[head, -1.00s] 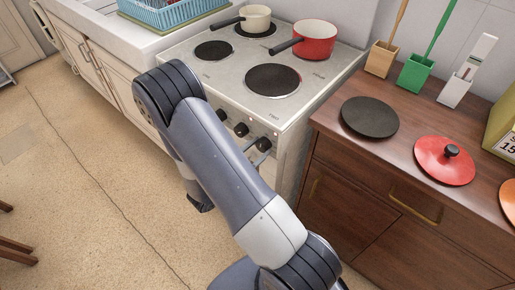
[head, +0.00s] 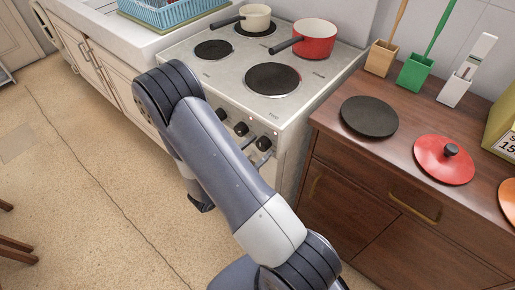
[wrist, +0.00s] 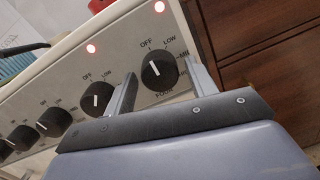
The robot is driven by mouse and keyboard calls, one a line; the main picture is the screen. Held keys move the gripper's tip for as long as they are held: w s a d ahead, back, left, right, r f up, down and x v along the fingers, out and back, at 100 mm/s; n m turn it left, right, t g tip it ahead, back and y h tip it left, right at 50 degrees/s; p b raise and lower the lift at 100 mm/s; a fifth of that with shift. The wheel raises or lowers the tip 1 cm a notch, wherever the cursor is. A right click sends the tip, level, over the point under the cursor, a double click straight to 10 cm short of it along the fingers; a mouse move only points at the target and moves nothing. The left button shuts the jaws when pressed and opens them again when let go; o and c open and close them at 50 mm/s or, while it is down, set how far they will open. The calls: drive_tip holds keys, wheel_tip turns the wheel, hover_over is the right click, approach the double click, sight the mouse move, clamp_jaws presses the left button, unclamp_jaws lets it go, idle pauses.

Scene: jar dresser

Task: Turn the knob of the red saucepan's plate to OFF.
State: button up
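The red saucepan (head: 315,40) stands on the rear right plate of the white stove (head: 225,75). In the wrist view, the rightmost black knob (wrist: 158,72) sits between the two fingers of my gripper (wrist: 160,75). The fingers are apart, with a small gap seeming to show beside the knob. The knob's white pointer points up, near the OFF and LOW labels; its exact setting is hard to tell. Another black knob (wrist: 97,99) is just left of the left finger. In the head view my arm hides part of the knob row.
A cream saucepan (head: 255,17) is on the rear left plate. The wooden dresser (head: 400,135) stands close to the stove's right side.

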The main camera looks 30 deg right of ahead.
drive_tip(key=shift+o, duration=0.4)
drive_tip(key=shift+a, duration=0.25)
drive_tip(key=v, duration=1)
drive_tip(key=shift+b, duration=0.45)
drive_tip(key=x, duration=1)
drive_tip(key=shift+d+p, duration=0.3)
drive_tip(key=shift+p, duration=0.1)
drive_tip(key=shift+a, duration=0.1)
